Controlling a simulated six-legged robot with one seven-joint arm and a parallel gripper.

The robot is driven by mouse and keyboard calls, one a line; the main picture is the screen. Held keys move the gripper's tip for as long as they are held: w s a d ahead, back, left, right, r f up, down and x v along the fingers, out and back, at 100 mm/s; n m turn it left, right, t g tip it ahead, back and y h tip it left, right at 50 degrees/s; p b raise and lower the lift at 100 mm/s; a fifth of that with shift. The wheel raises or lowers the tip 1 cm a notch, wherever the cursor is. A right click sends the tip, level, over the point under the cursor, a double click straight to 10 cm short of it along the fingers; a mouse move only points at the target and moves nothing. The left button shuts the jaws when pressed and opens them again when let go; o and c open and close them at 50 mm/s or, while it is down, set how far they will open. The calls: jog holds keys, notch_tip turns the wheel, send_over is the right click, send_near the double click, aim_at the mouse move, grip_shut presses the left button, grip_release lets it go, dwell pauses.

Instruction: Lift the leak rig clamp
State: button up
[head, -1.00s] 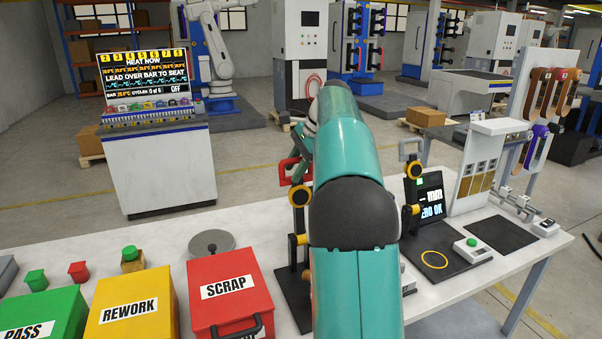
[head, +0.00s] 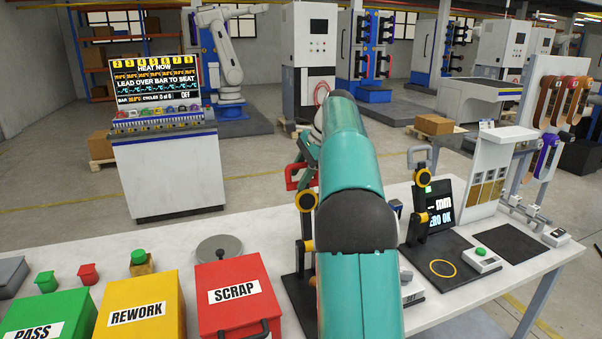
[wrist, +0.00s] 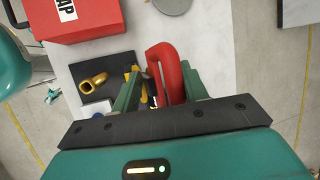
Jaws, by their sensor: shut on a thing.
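The clamp with a red loop handle (head: 292,180) stands upright on a black base on the bench, left of my arm. It has a yellow-ringed pivot (head: 307,201) and a black post, partly hidden by my arm. In the wrist view the red handle (wrist: 168,68) lies between the two green fingers of my gripper (wrist: 162,85), which is shut on it. A brass elbow fitting (wrist: 93,82) lies on a black plate beside it. In the head view my gripper is mostly hidden behind my arm.
A second clamp with a grey handle (head: 418,158) stands to the right by a small display. The red SCRAP bin (head: 236,298), yellow REWORK bin (head: 138,309) and a grey disc (head: 219,248) are on the left. A control console (head: 168,170) stands beyond the bench.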

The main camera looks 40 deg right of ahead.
jog(key=v, duration=1.2)
dwell(0.3)
dwell(0.4)
